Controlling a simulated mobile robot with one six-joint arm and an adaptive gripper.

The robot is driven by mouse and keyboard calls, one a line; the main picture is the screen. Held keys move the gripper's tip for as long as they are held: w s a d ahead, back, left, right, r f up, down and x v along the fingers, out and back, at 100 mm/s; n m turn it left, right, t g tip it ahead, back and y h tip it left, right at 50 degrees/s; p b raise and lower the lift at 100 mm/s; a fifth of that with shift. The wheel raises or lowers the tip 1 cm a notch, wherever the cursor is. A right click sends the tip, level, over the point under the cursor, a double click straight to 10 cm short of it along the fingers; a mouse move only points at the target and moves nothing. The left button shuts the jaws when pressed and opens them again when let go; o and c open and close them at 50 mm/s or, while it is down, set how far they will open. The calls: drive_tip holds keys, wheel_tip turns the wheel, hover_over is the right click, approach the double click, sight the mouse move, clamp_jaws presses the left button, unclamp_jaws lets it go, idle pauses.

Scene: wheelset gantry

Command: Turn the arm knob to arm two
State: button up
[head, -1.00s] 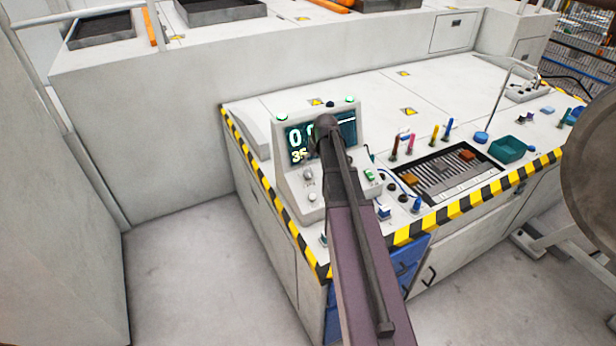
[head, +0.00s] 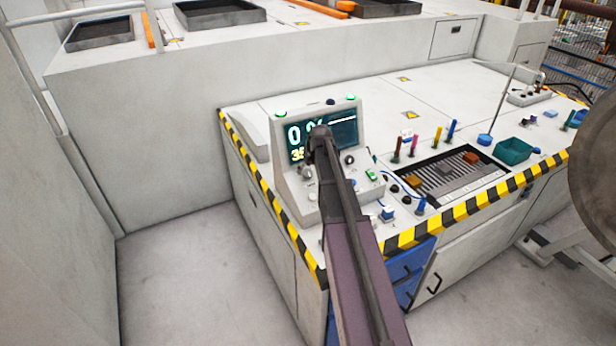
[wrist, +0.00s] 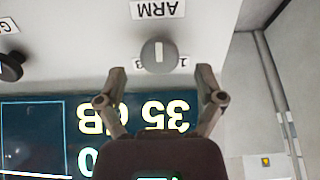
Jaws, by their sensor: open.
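The arm knob (wrist: 158,55) is a round grey knob with a white bar, under an upside-down "ARM" label (wrist: 157,9) in the wrist view. Its bar points up and down in that picture. In the head view the knob (head: 307,172) is on the left of the console face (head: 290,190), and my arm hides the gripper.
A second dark knob (wrist: 10,67) sits to the left in the wrist view. The lit screen (wrist: 40,135) lies beneath my fingers there. Striped edging (head: 470,205) runs along the desk front.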

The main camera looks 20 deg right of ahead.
drive_tip(key=shift+b+x, duration=0.6)
drive_tip(key=shift+x, duration=0.3)
drive_tip(key=c, duration=1.1)
